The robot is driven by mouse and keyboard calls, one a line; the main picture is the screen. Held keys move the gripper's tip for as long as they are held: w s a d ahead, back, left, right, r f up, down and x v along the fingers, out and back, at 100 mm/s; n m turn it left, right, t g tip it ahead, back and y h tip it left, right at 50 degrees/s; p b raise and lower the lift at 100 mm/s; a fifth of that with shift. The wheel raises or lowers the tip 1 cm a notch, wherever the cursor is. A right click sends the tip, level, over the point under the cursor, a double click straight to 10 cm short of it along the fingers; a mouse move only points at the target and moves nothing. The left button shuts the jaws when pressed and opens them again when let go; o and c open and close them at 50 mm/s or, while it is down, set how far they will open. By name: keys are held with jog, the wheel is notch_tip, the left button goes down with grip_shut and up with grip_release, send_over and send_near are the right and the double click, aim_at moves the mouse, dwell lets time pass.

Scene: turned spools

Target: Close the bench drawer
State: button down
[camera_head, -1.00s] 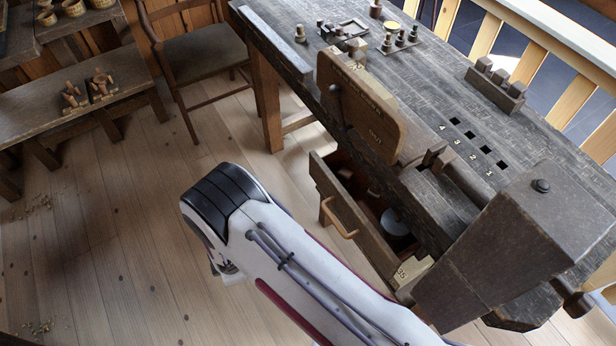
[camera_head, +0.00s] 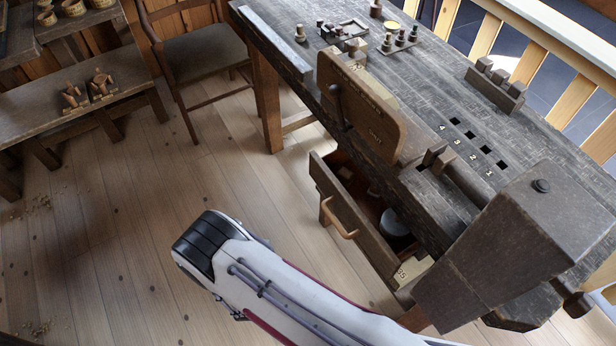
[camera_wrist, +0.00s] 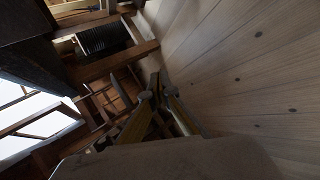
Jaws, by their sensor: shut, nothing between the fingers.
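The bench drawer (camera_head: 361,232) stands pulled out from under the front of the dark workbench (camera_head: 440,115). Its wooden front has a light curved handle (camera_head: 338,219). A grey round thing (camera_head: 394,222) shows inside the drawer. My gripper (camera_wrist: 158,92) shows in the wrist view, its fingers together with nothing between them. In the head view my arm crosses the floor in front of the drawer and the gripper is hidden. I cannot tell from the wrist view how far the gripper is from the drawer front.
A wooden vise board (camera_head: 362,108) and a big dark block (camera_head: 520,245) stand at the bench's front edge, above the drawer. Small turned parts sit on the bench top. A chair (camera_head: 205,60) and a low side bench (camera_head: 70,90) stand at left.

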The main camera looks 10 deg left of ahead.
aim_at(337, 158)
jog(key=w+d+r+m+t+h, duration=0.1)
jog(key=w+d+r+t, duration=0.1)
jog(key=r, duration=0.5)
jog(key=w+d+r+t+h, duration=0.1)
jog(key=w+d+r+t, duration=0.2)
jog(key=r, duration=0.5)
jog(key=d+t, duration=0.1)
jog(key=t, duration=0.1)
jog(key=shift+m+t, duration=0.3)
jog(key=shift+m, duration=0.1)
jog(key=shift+w+d+r, duration=0.1)
jog(key=shift+w, duration=0.05)
jog(key=shift+w+d, duration=0.45)
jog(key=shift+w, duration=1.65)
jog(key=shift+w+d, duration=0.5)
jog(key=shift+w, duration=1.6)
jog(key=shift+w+d, duration=0.45)
jog(key=shift+w, duration=1.65)
jog(key=shift+w+d, duration=3.2)
jog(key=shift+d, duration=0.1)
